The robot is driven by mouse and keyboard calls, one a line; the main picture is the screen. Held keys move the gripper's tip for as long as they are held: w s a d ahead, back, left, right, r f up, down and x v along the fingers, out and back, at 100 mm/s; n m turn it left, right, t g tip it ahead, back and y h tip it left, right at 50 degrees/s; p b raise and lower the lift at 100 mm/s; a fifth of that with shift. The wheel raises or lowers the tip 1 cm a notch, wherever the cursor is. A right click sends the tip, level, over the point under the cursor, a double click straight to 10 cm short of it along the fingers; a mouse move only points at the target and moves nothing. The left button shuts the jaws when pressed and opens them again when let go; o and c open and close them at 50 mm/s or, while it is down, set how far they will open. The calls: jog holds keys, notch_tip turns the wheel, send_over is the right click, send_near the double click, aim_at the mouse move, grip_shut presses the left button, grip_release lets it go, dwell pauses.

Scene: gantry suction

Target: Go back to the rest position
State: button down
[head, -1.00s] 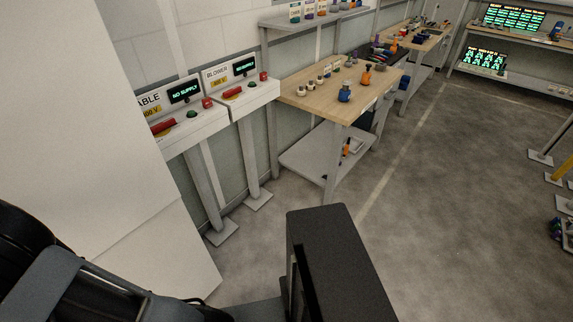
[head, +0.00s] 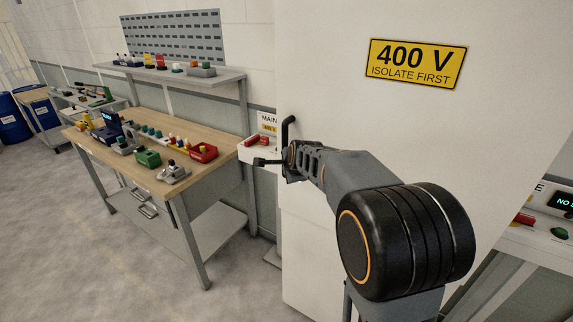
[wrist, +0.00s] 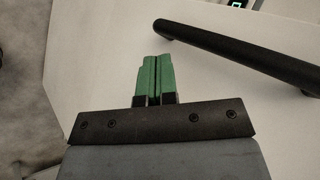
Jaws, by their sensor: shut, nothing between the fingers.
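My gripper (wrist: 154,78) shows in the wrist view with its two green fingertips together and nothing between them. In the head view my arm reaches from the lower right toward the left edge of the white cabinet (head: 330,60). The gripper end is small and dark there, so its fingers are hard to make out. A black bar handle (wrist: 245,57) on the pale cabinet face lies ahead and to the right of the fingertips in the wrist view, apart from them in the picture. Whether the gripper touches the cabinet cannot be told.
A yellow 400 V sign (head: 416,63) is on the cabinet. A control box with a green button (head: 559,233) is at right. The floor at lower left is clear.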

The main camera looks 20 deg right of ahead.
notch_tip(320, 180, up, 3)
jog(key=s+a, duration=0.3)
jog(key=s+a+f+n+g, duration=0.1)
jog(key=s+f+n+g, duration=0.1)
jog(key=s+n, duration=0.7)
jog(key=s+a+f+n+g, duration=0.2)
jog(key=s+f+n, duration=0.3)
jog(key=s+n, duration=0.4)
jog(key=s+b, duration=0.1)
jog(key=s, duration=0.5)
jog(key=shift+s+a+n+g+y, duration=0.2)
jog(key=shift+s+n+g+y, duration=0.05)
jog(key=shift+n+g+y, duration=0.05)
jog(key=shift+f, duration=0.1)
